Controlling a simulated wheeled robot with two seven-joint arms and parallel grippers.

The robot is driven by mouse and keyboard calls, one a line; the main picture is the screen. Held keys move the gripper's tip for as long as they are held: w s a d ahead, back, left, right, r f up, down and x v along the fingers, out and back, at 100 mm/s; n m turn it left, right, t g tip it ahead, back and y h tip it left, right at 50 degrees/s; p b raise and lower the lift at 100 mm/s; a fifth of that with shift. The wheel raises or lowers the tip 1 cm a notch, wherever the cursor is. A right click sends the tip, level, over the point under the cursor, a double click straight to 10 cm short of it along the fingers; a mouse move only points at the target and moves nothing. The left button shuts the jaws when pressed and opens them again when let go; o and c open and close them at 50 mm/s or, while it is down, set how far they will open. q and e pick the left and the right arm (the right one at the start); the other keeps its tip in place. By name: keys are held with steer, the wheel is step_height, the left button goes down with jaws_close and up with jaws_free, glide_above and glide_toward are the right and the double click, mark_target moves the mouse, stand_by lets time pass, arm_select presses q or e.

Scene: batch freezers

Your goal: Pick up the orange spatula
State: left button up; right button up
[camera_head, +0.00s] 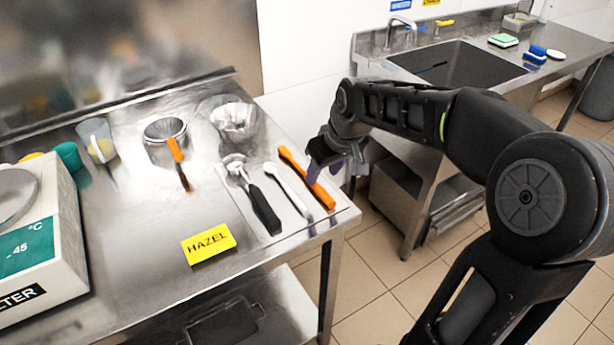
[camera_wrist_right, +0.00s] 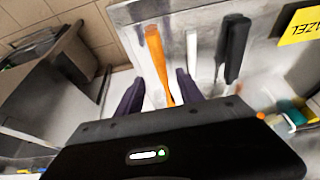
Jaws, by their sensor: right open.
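The orange spatula (camera_head: 299,172) lies at the right end of the steel table, along its edge. In the right wrist view the orange spatula (camera_wrist_right: 157,62) runs between the two purple fingers. My right gripper (camera_head: 320,166) is open, over or beside the far half of the spatula; it also shows in the right wrist view (camera_wrist_right: 160,90). I cannot tell how high the fingers are above the table or whether they touch the spatula. My left gripper is out of view.
A white utensil (camera_head: 287,187) and a black-handled tool (camera_head: 259,203) lie left of the spatula. A yellow HAZEL card (camera_head: 208,243), metal bowls (camera_head: 234,119) and an orange-handled tool (camera_head: 177,158) are farther left. A sink (camera_head: 455,65) stands back right, beyond tiled floor.

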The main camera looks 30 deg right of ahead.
mark_target(317, 185)
steer(key=shift+x, duration=2.6)
steer(key=shift+a+f, duration=0.1)
jaws_close()
